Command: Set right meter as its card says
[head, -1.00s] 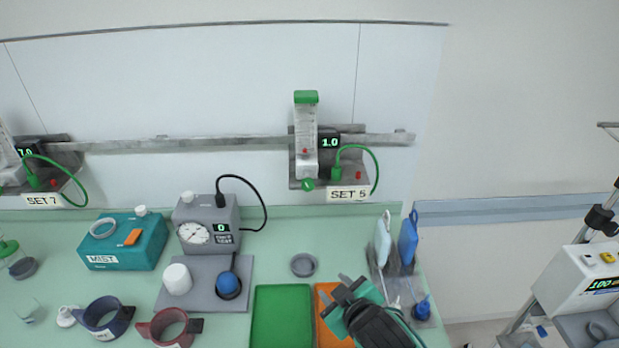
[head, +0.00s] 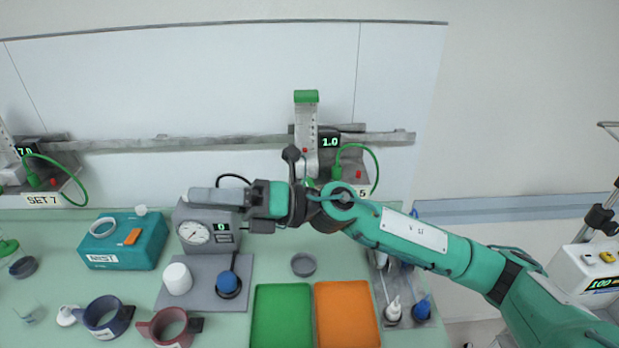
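The right meter (head: 305,125) is a clear upright tube with a green cap, mounted on the wall rail. Its small black display (head: 329,142) reads 1.0 in green. Its card (head: 362,193) is mostly covered by my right arm; only the 5 shows, and the earlier frame reads SET 5. The green knob at the meter's foot is largely hidden behind the arm. My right gripper (head: 213,197) points left, in front of the top of the grey gauge box, left of the meter. I see it side-on and cannot tell its opening. My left gripper is out of view.
The left meter's card (head: 42,200) reads SET 7. The grey gauge box (head: 195,239) shows 0, beside a teal MIST box (head: 118,252). A green tray (head: 282,318) and orange tray (head: 346,316) lie in front. Bottles stand at the right bench end.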

